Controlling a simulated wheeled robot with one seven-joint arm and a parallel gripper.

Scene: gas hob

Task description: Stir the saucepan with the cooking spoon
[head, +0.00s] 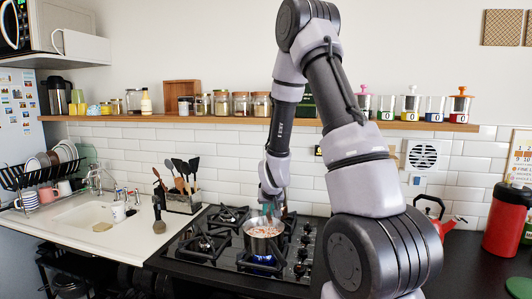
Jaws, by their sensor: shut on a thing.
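The saucepan (263,246) is a steel pan on the front right part of the gas hob (215,255), with pale and reddish food inside. My gripper (272,206) points down just above the pan, at its back edge in the picture. It is shut on the cooking spoon, of which little can be made out at this size. The spoon's lower end appears to reach down into the pan, but I cannot tell how deep.
A blue flame burns under the saucepan. Black pan supports surround it. A utensil holder (183,203) stands behind left, the sink (90,212) further left, and a red kettle (447,225) and red canister (505,225) at right. A shelf of jars (240,104) runs above.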

